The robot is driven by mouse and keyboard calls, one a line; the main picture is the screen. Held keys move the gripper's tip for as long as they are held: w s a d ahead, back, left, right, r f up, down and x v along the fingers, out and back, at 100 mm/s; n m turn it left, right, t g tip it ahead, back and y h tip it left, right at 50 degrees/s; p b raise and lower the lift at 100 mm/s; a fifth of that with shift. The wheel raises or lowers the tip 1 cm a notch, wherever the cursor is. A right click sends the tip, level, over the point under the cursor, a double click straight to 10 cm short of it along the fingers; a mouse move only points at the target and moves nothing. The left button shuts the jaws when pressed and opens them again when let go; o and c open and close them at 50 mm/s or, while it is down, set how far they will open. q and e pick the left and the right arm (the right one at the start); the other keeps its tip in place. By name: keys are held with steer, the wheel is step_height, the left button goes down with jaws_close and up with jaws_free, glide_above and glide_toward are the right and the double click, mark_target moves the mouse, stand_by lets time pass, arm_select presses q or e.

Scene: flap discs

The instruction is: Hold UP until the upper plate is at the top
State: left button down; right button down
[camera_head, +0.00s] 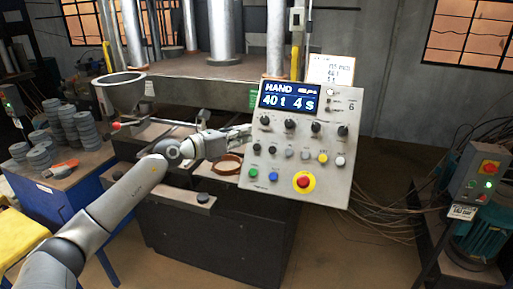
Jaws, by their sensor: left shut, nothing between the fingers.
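The grey control panel (292,200) faces me at the centre right, with a blue display (289,100) reading HAND, 40 t and 4 s. Several dark knobs sit below the display, with green, blue, yellow and white buttons and a red emergency stop (303,181) lower down. The labels are too small to read, so I cannot tell which control is UP. My left gripper (247,132) is shut and empty at the panel's left edge; I cannot tell whether it touches. The press (180,66) stands behind with upright columns; I cannot make out its upper plate. My right gripper is not in view.
A metal funnel (122,92) and a red-tipped lever (117,125) are left of the press. Stacked grey discs (80,128) stand on a bench at the left. A green motor unit (478,240) and loose cables (400,205) lie right of the panel.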

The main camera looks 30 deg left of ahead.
mark_target(257, 147)
arm_select(q)
steer(key=shift+f, duration=0.1)
steer(key=shift+w+a+f+b, duration=0.25)
steer(key=shift+w+f+b, duration=0.65)
steer(key=shift+w+b, duration=0.2)
steer(key=shift+w+a+f+b, duration=0.3)
steer(key=shift+w+f+b, duration=0.65)
steer(key=shift+w+b, duration=0.15)
steer(key=shift+w+a+f+b, duration=0.25)
steer(key=shift+w+f+b, duration=0.65)
steer(key=shift+w+b, duration=0.2)
steer(key=shift+w+f+b, duration=0.2)
steer(key=shift+f+b, duration=0.05)
steer(key=shift+b, duration=0.1)
steer(key=shift+w, duration=0.1)
